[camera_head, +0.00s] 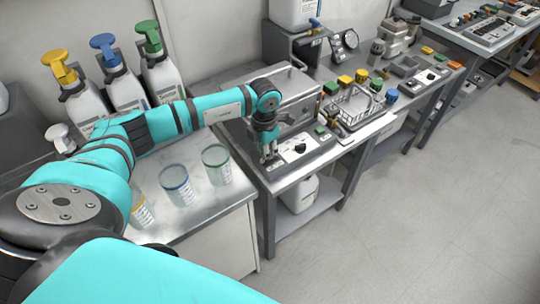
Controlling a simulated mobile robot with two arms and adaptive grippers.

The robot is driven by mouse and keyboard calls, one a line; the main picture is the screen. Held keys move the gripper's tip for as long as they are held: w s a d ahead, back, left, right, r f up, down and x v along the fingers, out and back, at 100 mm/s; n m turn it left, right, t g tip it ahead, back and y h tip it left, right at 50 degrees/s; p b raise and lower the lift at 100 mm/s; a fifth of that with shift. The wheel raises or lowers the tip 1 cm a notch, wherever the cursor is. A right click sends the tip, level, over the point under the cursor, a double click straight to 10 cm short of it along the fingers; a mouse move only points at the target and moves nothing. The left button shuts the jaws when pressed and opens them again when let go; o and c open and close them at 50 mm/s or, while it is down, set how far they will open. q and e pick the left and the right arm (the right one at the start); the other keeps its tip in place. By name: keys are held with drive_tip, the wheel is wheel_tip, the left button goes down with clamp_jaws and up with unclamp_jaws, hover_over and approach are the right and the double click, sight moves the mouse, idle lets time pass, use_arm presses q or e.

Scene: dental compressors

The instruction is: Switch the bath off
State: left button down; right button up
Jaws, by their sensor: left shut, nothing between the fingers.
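The bath is a grey metal box (298,104) on the bench just right of the middle of the head view. Its low front panel (292,163) carries a dark knob (300,148) and a green piece (320,130). My left gripper (269,158) points down over the left end of this panel, left of the knob, with its fingers shut and empty. Whether the fingertips touch the panel cannot be told. The gripper and wrist hide the panel's left part and some of the box. My right gripper is not in view.
A wire basket (356,104) stands right of the bath, with coloured-lid jars near it. Cups with blue (176,184) and green (216,164) rims stand on the nearer counter. Pump bottles (160,69) stand behind my arm. The floor at right is clear.

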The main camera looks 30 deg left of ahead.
use_arm(q)
drive_tip(key=shift+r+p, duration=0.7)
drive_tip(key=shift+r, duration=0.2)
drive_tip(key=shift+r+p, duration=1.45)
drive_tip(key=shift+r, duration=1.05)
drive_tip(key=shift+f, duration=0.1)
